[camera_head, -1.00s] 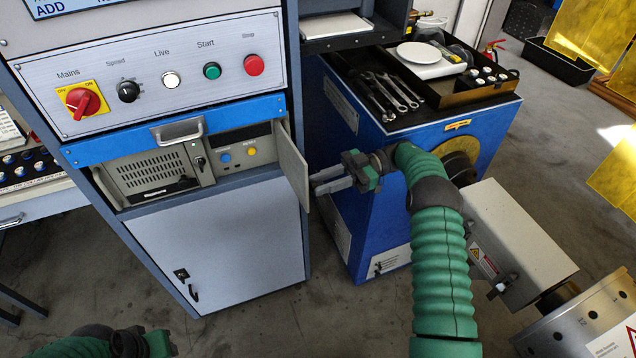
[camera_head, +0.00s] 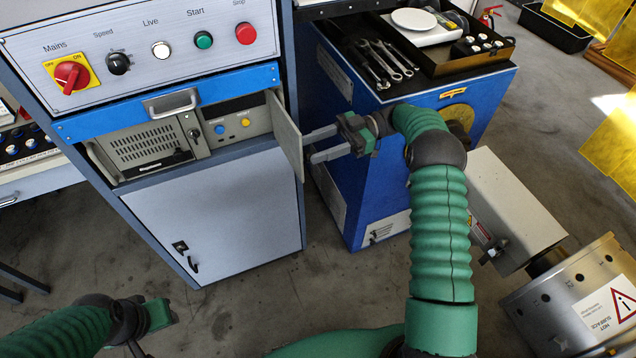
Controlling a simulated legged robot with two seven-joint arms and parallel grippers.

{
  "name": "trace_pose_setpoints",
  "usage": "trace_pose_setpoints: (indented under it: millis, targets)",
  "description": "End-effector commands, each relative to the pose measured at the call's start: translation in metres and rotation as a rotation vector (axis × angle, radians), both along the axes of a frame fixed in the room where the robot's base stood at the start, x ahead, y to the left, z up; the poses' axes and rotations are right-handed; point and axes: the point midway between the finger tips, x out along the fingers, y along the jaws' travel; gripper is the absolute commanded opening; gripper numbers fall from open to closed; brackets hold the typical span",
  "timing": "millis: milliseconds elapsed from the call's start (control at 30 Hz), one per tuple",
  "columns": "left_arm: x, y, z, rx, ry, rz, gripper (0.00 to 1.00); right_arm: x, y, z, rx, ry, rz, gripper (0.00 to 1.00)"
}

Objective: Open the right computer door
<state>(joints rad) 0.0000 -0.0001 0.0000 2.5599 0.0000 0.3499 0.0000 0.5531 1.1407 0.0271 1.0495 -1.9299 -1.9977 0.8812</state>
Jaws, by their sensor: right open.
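The computer (camera_head: 150,148) sits in a bay of the grey-blue cabinet, below a blue strip with a handle. Its right door (camera_head: 287,137) is a thin grey panel that stands swung out at the bay's right side.
A blue tool cart (camera_head: 345,190) stands behind and right of my right gripper, with wrenches (camera_head: 385,62) and a tray on top. A lower cabinet door (camera_head: 225,215) is closed. Floor in front of the cabinet is clear.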

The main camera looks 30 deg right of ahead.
Motion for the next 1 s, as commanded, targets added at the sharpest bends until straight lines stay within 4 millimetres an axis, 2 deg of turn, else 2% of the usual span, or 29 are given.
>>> trace_pose_setpoints:
  millis: [500, 600, 733, 967, 1000]
  targets:
    - [0.0, 0.0, 0.01, 0.0, 0.0, 0.0, 0.36, -0.105, 0.047, 0.013, 0.0, -0.001, -0.001, 0.46]
    - [0.0, 0.0, 0.011, 0.0, 0.0, 0.0, 0.36, -0.121, 0.054, 0.014, -0.001, -0.001, -0.002, 0.46]
    - [0.0, 0.0, 0.012, 0.0, 0.0, 0.0, 0.36, -0.131, 0.059, 0.014, 0.0, -0.002, -0.001, 0.46]
    - [0.0, 0.0, 0.011, 0.0, 0.0, 0.0, 0.36, -0.132, 0.059, 0.013, 0.0, -0.002, 0.0, 0.46]
    - [0.0, 0.0, 0.011, 0.0, 0.0, 0.0, 0.36, -0.132, 0.059, 0.013, 0.0, -0.002, -0.001, 0.42]
